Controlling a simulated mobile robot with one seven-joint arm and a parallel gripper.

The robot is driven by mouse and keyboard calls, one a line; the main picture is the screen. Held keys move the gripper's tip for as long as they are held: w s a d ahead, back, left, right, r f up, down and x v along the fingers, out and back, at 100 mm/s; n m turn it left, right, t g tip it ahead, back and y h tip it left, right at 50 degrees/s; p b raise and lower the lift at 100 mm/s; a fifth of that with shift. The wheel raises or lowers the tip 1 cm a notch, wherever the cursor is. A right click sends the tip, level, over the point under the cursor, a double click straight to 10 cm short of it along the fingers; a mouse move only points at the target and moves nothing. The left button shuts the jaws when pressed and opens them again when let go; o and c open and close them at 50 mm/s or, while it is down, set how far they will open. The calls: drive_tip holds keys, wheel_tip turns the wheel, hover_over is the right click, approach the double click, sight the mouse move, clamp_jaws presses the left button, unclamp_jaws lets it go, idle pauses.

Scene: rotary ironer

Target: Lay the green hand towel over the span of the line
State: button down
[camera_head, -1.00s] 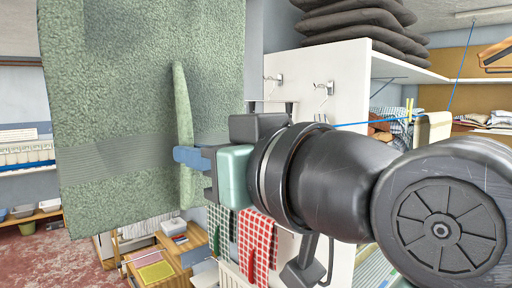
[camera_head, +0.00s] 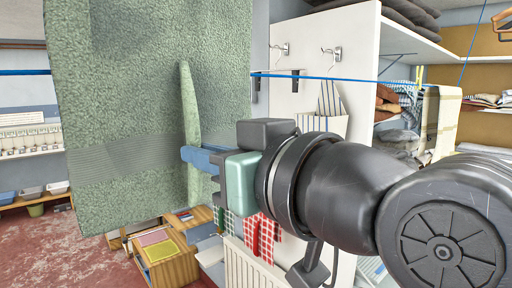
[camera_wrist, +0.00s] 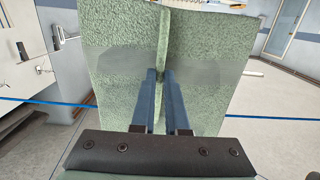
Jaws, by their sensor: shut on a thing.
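The green hand towel (camera_head: 120,100) hangs large at the left of the head view, its top cut off by the frame. My gripper (camera_head: 188,155) is shut on a raised fold in its middle. In the wrist view the blue fingers (camera_wrist: 162,76) pinch that fold, and the towel (camera_wrist: 215,45) spreads to both sides. The blue line (camera_head: 330,78) runs across the head view and passes behind the towel. It also shows on both sides of the towel in the wrist view (camera_wrist: 40,101). The part behind the towel is hidden; I cannot tell whether they touch.
A cream cloth (camera_head: 430,120) hangs on the line at the right. A white panel with hooks (camera_head: 330,52) and shelves with folded textiles stand behind my arm. Red checked cloths (camera_head: 262,236) and a wooden cabinet (camera_head: 165,255) are lower down. Floor (camera_head: 45,250) is open at left.

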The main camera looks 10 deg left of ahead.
wheel_tip(320, 180, down, 24)
drive_tip(key=b, duration=1.9)
drive_tip(key=shift+f, duration=0.25)
drive_tip(key=shift+f+b, duration=0.3)
drive_tip(key=shift+f, duration=0.15)
drive_tip(key=c, duration=0.8)
unclamp_jaws()
drive_tip(key=shift+c, duration=0.2)
drive_tip(key=b+v, duration=0.1)
drive_tip(key=v, duration=1.2)
drive_tip(key=w+r+m+t+h+p, duration=0.45)
drive_tip(key=w+r+m+t, duration=0.2)
drive_tip(key=r+t, duration=0.3)
drive_tip(key=s+d+r+m+t+h+p, duration=0.2)
drive_tip(key=s+r+m+t+h+p, duration=0.2)
drive_tip(key=r+t+h, duration=0.3)
wheel_tip(320, 180, up, 4)
drive_tip(key=shift+s+d+h, duration=0.2)
drive_tip(key=shift+s+h, duration=0.45)
drive_tip(key=shift+h, duration=0.4)
